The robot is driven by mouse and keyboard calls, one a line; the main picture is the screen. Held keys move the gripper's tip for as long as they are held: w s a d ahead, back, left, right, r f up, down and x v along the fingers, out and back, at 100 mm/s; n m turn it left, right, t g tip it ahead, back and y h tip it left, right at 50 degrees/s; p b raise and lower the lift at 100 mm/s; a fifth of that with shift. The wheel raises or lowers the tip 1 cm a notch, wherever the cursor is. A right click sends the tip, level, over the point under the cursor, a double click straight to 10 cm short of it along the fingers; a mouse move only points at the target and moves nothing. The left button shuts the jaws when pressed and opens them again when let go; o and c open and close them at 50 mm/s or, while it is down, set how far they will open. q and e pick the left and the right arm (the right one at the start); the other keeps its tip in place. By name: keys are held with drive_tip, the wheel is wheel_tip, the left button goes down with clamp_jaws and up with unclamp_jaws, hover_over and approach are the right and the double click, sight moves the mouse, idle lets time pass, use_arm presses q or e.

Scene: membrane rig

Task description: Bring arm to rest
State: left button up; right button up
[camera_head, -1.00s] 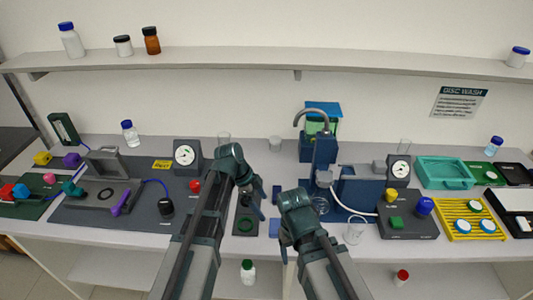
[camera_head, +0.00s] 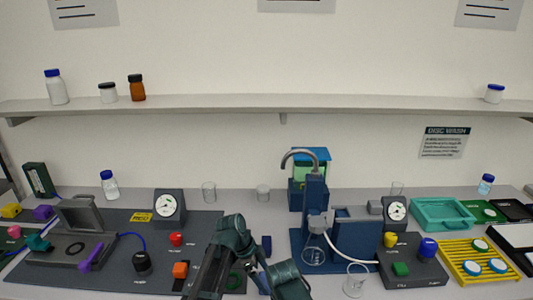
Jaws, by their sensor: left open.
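My left arm comes in from the bottom edge, and its dark green wrist hides part of the bench. My left gripper (camera_head: 256,271) is small in the view, open and empty, over the bench front in the middle. My right arm (camera_head: 286,278) shows only as a dark green link at the bottom edge, close beside the left one. Its gripper is not visible.
The blue tap stand (camera_head: 316,210), a beaker (camera_head: 355,280) and a control box (camera_head: 413,271) are right. A shelf (camera_head: 220,105) spans the wall.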

use_arm(q)
drive_tip(key=shift+d+f+b, duration=0.2)
drive_tip(key=shift+f+b, duration=0.1)
drive_tip(key=shift+f, duration=0.35)
use_arm(e)
drive_tip(key=shift+f, duration=0.6)
use_arm(q)
drive_tip(key=shift+r, duration=0.1)
